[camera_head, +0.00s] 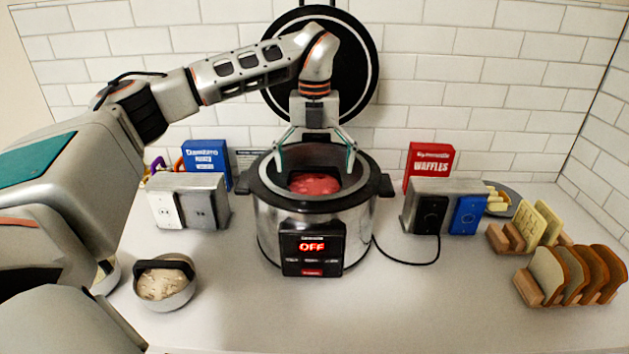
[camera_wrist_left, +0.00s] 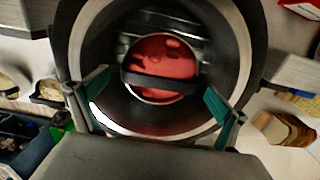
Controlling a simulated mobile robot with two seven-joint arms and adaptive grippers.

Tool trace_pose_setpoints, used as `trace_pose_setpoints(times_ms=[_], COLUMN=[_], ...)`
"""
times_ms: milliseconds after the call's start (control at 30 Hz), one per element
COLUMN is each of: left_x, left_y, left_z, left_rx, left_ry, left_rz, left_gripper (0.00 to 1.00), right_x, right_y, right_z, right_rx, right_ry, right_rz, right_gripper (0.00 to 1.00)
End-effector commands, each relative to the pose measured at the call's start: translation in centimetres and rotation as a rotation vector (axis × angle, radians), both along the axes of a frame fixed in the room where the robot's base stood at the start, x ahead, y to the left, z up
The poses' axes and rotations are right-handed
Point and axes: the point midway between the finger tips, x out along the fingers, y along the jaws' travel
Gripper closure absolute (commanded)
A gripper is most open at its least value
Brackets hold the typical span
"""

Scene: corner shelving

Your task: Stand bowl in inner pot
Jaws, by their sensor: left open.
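The cooker (camera_head: 352,225) stands on the counter with its lid open and its display reading OFF. Inside its dark inner pot (camera_wrist_left: 132,118) is a round bowl with red contents (camera_head: 315,184). The bowl also shows in the left wrist view (camera_wrist_left: 165,52), with a dark handle across it; it looks upright. Whether it touches the pot's floor is hidden in the head view by the rim. My left gripper (camera_head: 315,167) points down over the pot mouth, its teal fingers spread on either side above the bowl. It is open and empty. My right gripper is not in view.
A second bowl (camera_head: 165,287) with pale contents and a black handle stands front left. Toast racks (camera_head: 527,285) stand far right. The front middle counter is clear.

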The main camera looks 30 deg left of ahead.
Motion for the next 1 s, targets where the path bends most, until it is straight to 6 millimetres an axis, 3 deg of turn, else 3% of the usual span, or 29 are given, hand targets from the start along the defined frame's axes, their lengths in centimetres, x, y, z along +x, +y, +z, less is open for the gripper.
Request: trace_pose_setpoints(times_ms=[200, 400, 1000], left_x=[0.1, 0.0, 0.0], left_y=[0.0, 0.0, 0.0], left_z=[4.6, 7.1, 7.7], left_rx=[0.001, 0.001, 0.001], left_ry=[-0.004, 0.001, 0.001], left_rz=[0.0, 0.0, -0.001], left_gripper=[0.0, 0.0, 0.0], right_x=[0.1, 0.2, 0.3], right_y=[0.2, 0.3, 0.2], right_z=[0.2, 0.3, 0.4], right_rx=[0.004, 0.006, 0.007], right_ry=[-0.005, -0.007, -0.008], right_rz=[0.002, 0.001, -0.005], right_gripper=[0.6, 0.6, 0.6])
